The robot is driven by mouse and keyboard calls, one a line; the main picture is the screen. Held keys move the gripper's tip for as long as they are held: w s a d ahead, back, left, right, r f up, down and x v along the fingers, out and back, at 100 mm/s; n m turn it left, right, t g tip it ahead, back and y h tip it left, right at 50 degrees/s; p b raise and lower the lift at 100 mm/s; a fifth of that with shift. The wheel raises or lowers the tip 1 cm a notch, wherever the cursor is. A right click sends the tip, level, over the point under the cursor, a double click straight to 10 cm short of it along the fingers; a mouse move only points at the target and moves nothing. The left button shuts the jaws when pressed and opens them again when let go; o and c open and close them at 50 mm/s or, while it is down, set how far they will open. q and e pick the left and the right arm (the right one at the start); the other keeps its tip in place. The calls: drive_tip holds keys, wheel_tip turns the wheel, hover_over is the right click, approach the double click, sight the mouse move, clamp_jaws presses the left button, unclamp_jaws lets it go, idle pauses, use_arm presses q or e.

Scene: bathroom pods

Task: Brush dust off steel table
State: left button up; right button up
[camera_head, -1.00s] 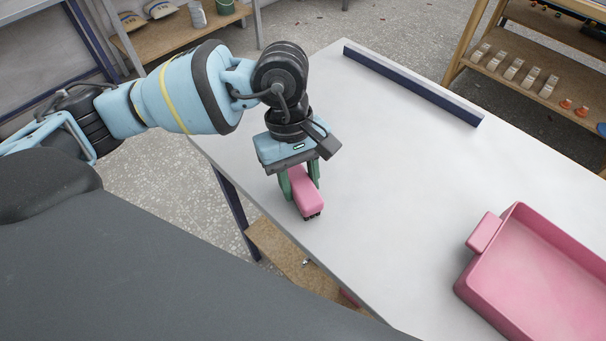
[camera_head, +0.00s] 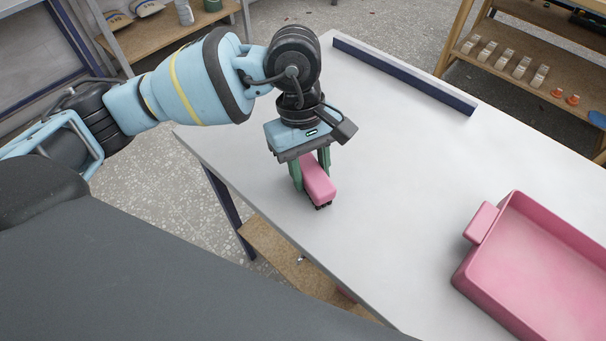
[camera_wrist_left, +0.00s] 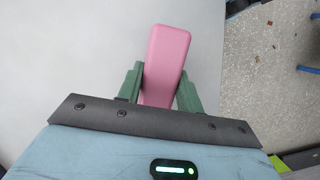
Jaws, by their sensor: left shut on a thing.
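The steel table (camera_head: 400,170) is a pale grey top running across the middle and right of the head view. A pink brush (camera_head: 318,180) with dark bristles underneath is between the green fingers of my left gripper (camera_head: 311,172), which is shut on it. The brush is over the table's left part, near the front edge, bristles down at or close to the surface. In the left wrist view the pink brush (camera_wrist_left: 165,55) sticks out between the fingers (camera_wrist_left: 160,88) over the table. I cannot make out dust on the top. My right gripper is not in view.
A pink tray (camera_head: 478,222) with a handle tab stands on the table at the lower right. A dark blue strip (camera_head: 400,75) runs along the far edge. A wooden shelf (camera_head: 490,72) with small items stands behind. The table's middle is clear.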

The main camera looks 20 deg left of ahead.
use_arm(q)
drive_tip(key=shift+w+d, duration=0.15)
drive_tip(key=shift+w, duration=0.3)
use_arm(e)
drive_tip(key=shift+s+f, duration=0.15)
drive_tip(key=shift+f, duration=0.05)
use_arm(q)
drive_tip(key=shift+w, duration=0.1)
drive_tip(key=shift+w+d+f+b, duration=0.1)
drive_tip(key=shift+w+d+b, duration=0.1)
drive_tip(key=shift+w+b, duration=0.25)
drive_tip(key=shift+w+d+b, duration=0.2)
drive_tip(key=shift+w+d, duration=0.05)
drive_tip(key=shift+w, duration=0.35)
drive_tip(key=shift+w+d+f+b, duration=0.1)
drive_tip(key=shift+w+d+b, duration=0.1)
drive_tip(key=shift+w+b, duration=0.25)
drive_tip(key=shift+w, duration=0.2)
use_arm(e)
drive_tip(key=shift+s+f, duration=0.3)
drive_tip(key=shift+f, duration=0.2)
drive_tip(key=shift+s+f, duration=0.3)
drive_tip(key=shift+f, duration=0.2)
use_arm(q)
drive_tip(key=shift+w, duration=0.15)
